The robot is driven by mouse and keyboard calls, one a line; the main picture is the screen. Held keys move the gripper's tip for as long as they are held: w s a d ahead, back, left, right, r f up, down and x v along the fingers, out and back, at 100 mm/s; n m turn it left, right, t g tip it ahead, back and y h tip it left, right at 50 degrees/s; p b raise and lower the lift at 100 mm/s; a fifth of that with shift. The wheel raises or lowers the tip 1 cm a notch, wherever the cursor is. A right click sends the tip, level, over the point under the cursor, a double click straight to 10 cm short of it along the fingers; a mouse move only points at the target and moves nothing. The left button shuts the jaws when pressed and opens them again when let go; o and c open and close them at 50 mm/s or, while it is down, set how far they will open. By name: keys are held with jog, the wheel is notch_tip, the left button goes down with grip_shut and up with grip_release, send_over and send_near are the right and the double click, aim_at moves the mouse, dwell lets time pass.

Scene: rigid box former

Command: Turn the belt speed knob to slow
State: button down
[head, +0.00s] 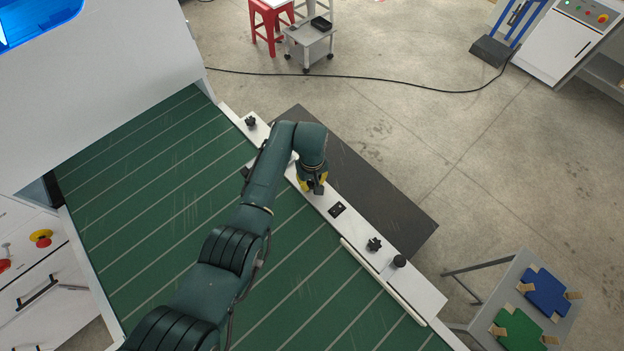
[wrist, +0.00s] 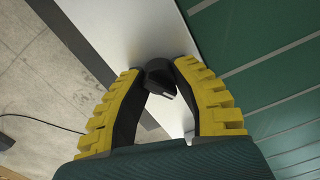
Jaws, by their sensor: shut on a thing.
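In the wrist view a black knob (wrist: 160,77) with a pointed side and a small light mark stands on the white rail, between my yellow-and-black fingers. My gripper (wrist: 160,72) is shut on this knob, with a fingertip at each side of it. In the head view my gripper (head: 314,188) points down onto the white rail (head: 424,292) beside the green belt, and it hides the knob there. No label or slow mark can be read in either view.
Along the same rail are a star-shaped black knob (head: 250,121) up left, a black switch (head: 337,209), another star-shaped knob (head: 374,244) and a round black knob (head: 399,261). The green belt (head: 150,160) lies to the left. A dark mat (head: 400,215) lies on the floor.

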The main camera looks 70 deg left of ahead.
aim_at(312, 181)
jog(key=n+p, duration=0.1)
jog(key=n, duration=1.1)
jog(key=shift+f+p, duration=0.1)
jog(key=shift+p, duration=0.2)
dwell(0.3)
jog(key=c, duration=0.7)
grip_release()
jog(key=shift+c, duration=0.2)
notch_tip(312, 181, up, 12)
